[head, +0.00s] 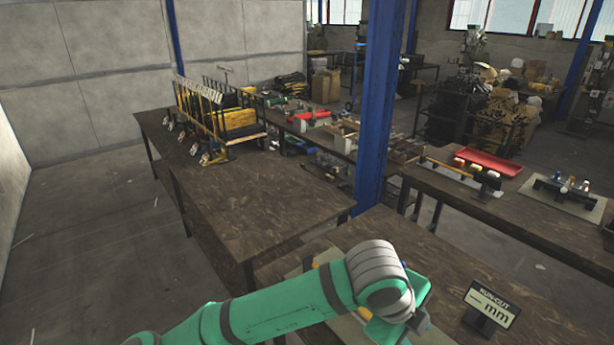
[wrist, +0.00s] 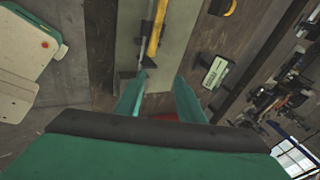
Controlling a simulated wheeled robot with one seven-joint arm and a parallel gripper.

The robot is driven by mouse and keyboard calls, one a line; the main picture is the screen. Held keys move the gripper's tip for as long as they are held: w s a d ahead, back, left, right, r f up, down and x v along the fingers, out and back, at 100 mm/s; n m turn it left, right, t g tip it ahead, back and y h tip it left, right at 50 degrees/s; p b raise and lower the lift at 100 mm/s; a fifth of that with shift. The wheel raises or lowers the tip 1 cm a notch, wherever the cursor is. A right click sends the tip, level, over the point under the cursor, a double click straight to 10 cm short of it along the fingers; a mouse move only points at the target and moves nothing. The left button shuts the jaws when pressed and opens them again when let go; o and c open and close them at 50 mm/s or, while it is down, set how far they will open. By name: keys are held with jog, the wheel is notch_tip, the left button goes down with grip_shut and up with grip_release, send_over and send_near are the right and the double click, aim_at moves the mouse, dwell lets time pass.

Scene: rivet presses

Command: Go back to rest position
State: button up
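My green arm reaches in from the bottom of the head view and bends over the near table (head: 440,262). My gripper's fingers are hidden there behind the wrist. In the wrist view my gripper (wrist: 158,95) shows two green fingers spread apart, with nothing visible between their tips. A yellow-handled tool (wrist: 155,30) with a dark end lies on a pale mat (wrist: 178,40) just beyond the fingertips, apart from them.
A runout display (head: 491,304) stands at the table's right; it also shows in the wrist view (wrist: 214,70). A blue post (head: 378,120) rises behind the arm. Side tables hold a red tray (head: 488,161) and a rack of yellow-handled tools (head: 215,115). Floor at left is clear.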

jog(key=w+d+r+n+t+h, duration=0.2)
jog(key=d+r+n+t+h, duration=0.3)
jog(key=d+r+h, duration=0.6)
jog(key=w+a+f+n+t+y, duration=0.2)
jog(key=a+f+n+t+y, duration=0.7)
jog(key=n, duration=1)
jog(key=s+a+f+n+t+y, duration=0.1)
jog(key=s+a+f+n+y, duration=0.15)
jog(key=s+a+f, duration=0.35)
jog(key=s+a+f+n+t+y, duration=0.1)
jog(key=s+a+f+n+y, duration=0.2)
jog(key=a+f, duration=0.45)
jog(key=s+a+f, duration=0.2)
jog(key=s+a, duration=0.1)
jog(key=s, duration=0.4)
jog(key=s+a+f+m+g+y, duration=0.1)
jog(key=s+a+f, duration=0.2)
jog(key=s, duration=0.4)
jog(key=s+a+f+m+g+y, duration=0.1)
jog(key=s+a+f, duration=0.1)
jog(key=s, duration=0.6)
jog(key=shift+a+f, duration=0.25)
jog(key=shift+a, duration=0.5)
